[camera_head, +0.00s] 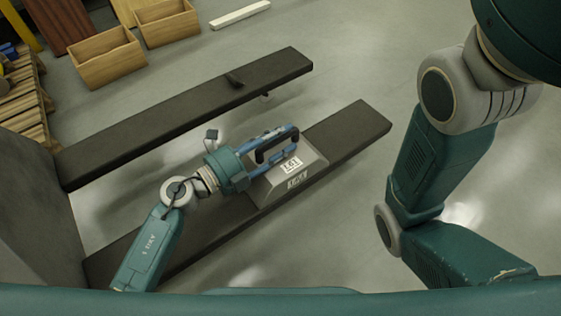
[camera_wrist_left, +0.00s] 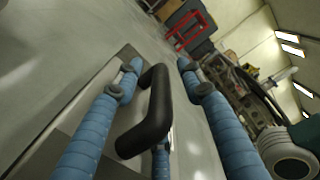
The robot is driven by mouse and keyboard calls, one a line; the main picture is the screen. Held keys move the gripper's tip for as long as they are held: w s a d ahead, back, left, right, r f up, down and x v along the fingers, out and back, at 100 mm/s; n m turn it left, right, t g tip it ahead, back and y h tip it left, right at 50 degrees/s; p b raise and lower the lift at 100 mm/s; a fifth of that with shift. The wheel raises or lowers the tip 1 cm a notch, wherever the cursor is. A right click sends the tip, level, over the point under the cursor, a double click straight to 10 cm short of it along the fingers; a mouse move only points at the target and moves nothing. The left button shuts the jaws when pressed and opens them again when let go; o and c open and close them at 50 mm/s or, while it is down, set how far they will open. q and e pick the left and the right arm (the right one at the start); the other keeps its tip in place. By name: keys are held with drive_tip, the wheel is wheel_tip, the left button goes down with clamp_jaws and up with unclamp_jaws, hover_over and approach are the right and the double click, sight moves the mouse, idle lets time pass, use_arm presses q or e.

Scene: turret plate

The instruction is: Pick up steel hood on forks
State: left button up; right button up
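The steel hood (camera_head: 300,176) is a grey block with sloping sides, white markings and a black handle (camera_head: 268,150) on top. It sits on the near dark fork (camera_head: 352,129) in the head view. My left gripper (camera_head: 283,141) is at the handle, with its blue fingers apart.
Wooden crates (camera_head: 108,59) and a pallet (camera_head: 22,100) stand at the upper left. A pale bar (camera_head: 239,14) lies on the floor. Open floor surrounds the forks' tips.

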use_arm(q)
drive_tip(key=shift+c, duration=0.5)
clamp_jaws()
drive_tip(key=shift+r, duration=0.2)
